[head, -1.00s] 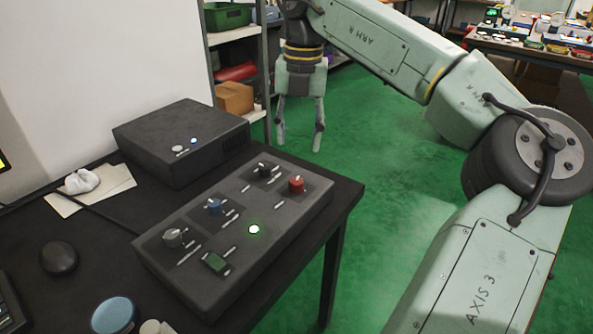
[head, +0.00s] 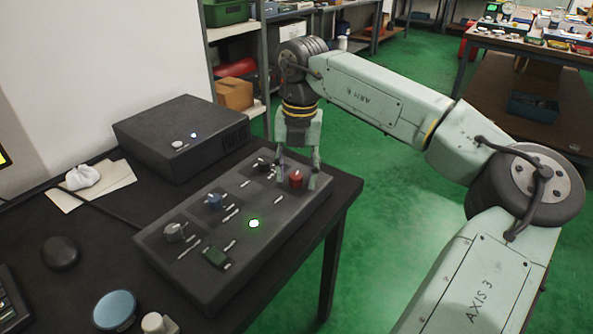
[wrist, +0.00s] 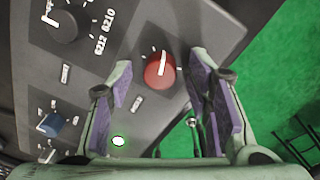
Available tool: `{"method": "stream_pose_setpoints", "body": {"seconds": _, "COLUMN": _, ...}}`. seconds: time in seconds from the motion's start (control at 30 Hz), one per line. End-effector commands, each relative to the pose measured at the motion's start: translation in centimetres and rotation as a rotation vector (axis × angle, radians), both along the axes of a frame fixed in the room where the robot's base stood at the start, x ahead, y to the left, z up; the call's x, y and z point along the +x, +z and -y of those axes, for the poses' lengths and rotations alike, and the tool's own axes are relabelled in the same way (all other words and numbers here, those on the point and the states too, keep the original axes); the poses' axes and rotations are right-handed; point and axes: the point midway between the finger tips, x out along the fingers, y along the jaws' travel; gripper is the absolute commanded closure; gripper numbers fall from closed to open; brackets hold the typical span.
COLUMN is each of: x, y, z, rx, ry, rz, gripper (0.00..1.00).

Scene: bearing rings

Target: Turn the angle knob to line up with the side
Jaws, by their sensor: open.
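A grey control box (head: 285,222) on the black table carries several knobs. I cannot read which is labelled angle. My gripper (head: 297,178) is open, pointing down over the box's far right corner, with its fingers on either side of the red knob (head: 296,180). In the wrist view the red knob (wrist: 159,71) lies between the open fingers, with clear gaps on both sides. Its white pointer line points up and slightly right, among short tick marks. The black knob (head: 262,164), blue knob (head: 214,202) and grey knob (head: 174,232) stand to the left. Finger contact is not visible.
A lit green-white lamp (head: 254,224) and a green rocker switch (head: 216,257) sit on the box. A dark case (head: 180,140) stands behind it. A mouse (head: 60,252) and blue round lid (head: 115,309) lie left and in front. Green floor is open to the right.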

Motion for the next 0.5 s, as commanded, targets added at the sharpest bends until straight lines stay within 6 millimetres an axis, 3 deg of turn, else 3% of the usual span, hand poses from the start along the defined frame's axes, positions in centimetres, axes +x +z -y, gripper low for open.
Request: {"method": "stream_pose_setpoints", "body": {"seconds": 0.5, "x": 0.0, "y": 0.03, "z": 0.0, "rx": 0.0, "ry": 0.0, "rz": 0.0, "gripper": 0.86}}
